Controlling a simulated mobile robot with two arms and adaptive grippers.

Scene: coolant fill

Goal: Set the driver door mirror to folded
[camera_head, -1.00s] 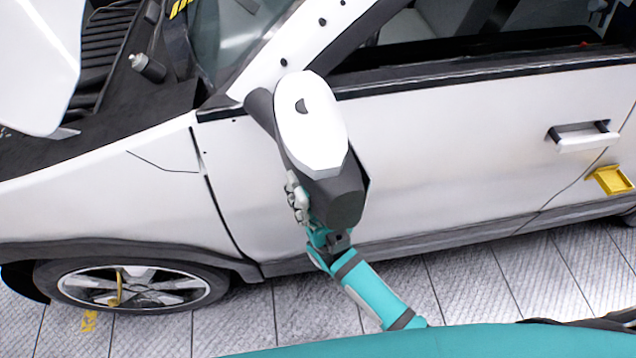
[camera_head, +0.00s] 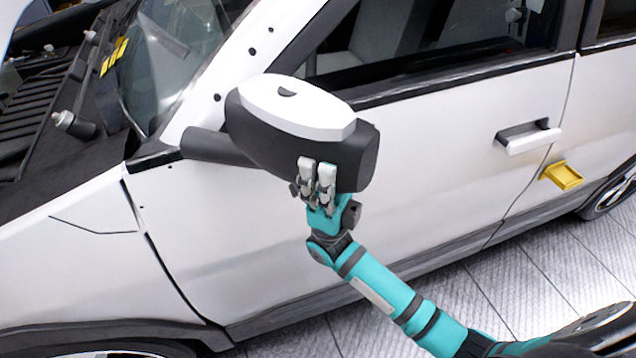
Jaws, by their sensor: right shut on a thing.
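The driver door mirror (camera_head: 290,105) has a white cap and a dark grey housing. Its dark arm (camera_head: 212,146) joins the door (camera_head: 430,160) at the front corner of the window. The housing points right, toward the rear of the car, and lies roughly along the door below the window. My right gripper (camera_head: 317,168) is shut on the lower edge of the mirror housing, near its rear end. The mirror's glass is not visible. How far the housing stands off the door is hard to tell. My left gripper is not in view.
The white door handle (camera_head: 530,137) and a yellow flap (camera_head: 562,176) are to the right of the mirror. The windshield (camera_head: 180,60) and dark engine bay (camera_head: 50,110) are at the left. Tiled floor (camera_head: 510,265) is clear below the door.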

